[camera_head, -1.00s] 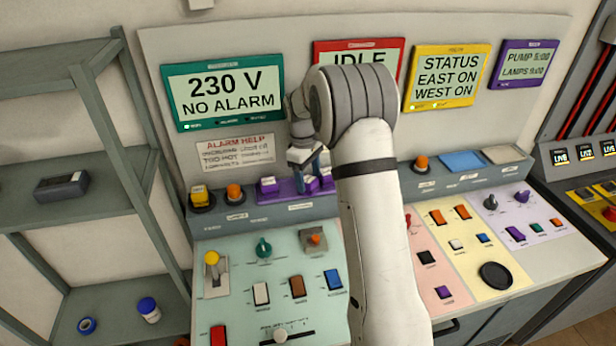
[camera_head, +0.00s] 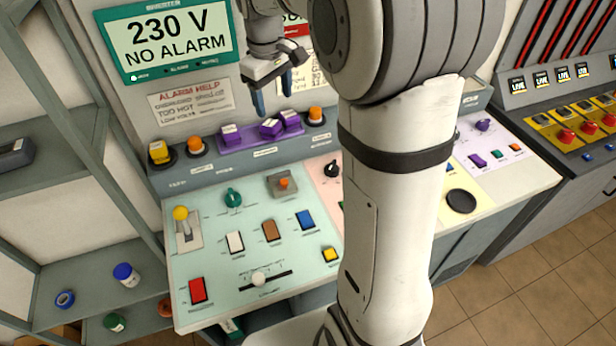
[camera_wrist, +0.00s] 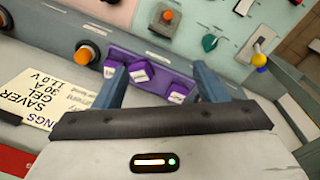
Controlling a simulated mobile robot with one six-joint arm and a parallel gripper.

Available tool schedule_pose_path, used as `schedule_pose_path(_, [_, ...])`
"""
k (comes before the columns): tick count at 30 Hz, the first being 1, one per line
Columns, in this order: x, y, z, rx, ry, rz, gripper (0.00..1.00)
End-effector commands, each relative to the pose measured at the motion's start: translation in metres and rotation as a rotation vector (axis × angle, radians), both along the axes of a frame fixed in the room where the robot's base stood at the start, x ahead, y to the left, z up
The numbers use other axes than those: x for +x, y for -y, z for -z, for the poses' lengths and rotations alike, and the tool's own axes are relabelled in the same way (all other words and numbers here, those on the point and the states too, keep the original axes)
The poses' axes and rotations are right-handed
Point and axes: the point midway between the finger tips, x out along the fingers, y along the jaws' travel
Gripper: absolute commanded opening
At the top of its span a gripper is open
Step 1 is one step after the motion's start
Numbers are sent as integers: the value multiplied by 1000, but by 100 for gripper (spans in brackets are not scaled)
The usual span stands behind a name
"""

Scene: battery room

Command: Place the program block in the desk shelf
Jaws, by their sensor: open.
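Several purple blocks with pale labelled tops stand on a purple rack (camera_head: 250,140) on the ledge behind the control desk. They are a left block (camera_head: 230,134), a middle block (camera_head: 270,129) turned askew, and a right block (camera_head: 291,121). I cannot read which is the program block. My gripper (camera_head: 272,101) is open and empty above the rack, fingers pointing down. In the wrist view, the rack (camera_wrist: 160,80) and blocks lie between and beyond my fingers (camera_wrist: 158,72); the askew block (camera_wrist: 140,74) is near the middle. I cannot tell which surface is the desk shelf.
Grey shelving (camera_head: 70,190) at the left holds a dark device (camera_head: 14,155), a blue-capped jar (camera_head: 126,274) and a tape roll (camera_head: 65,299). Orange buttons (camera_head: 196,146) and a yellow one (camera_head: 159,152) flank the rack. The desk (camera_head: 200,260) carries switches and levers.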

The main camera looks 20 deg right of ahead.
Motion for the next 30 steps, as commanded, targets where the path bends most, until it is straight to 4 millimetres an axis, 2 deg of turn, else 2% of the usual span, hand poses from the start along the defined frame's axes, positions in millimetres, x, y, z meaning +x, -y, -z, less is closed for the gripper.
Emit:
schedule_pose_path(1, [-20,-1,-7,7,24,33,65])
schedule_pose_path(8, [-100,-4,-15,45,118,194,65])
schedule_pose_path(12, [-149,-6,-9,74,173,290,65])
schedule_pose_path(18, [-206,-8,9,117,237,412,65])
schedule_pose_path(24, [-232,-10,23,142,267,471,65])
schedule_pose_path(30, [-235,-11,25,145,270,480,65])
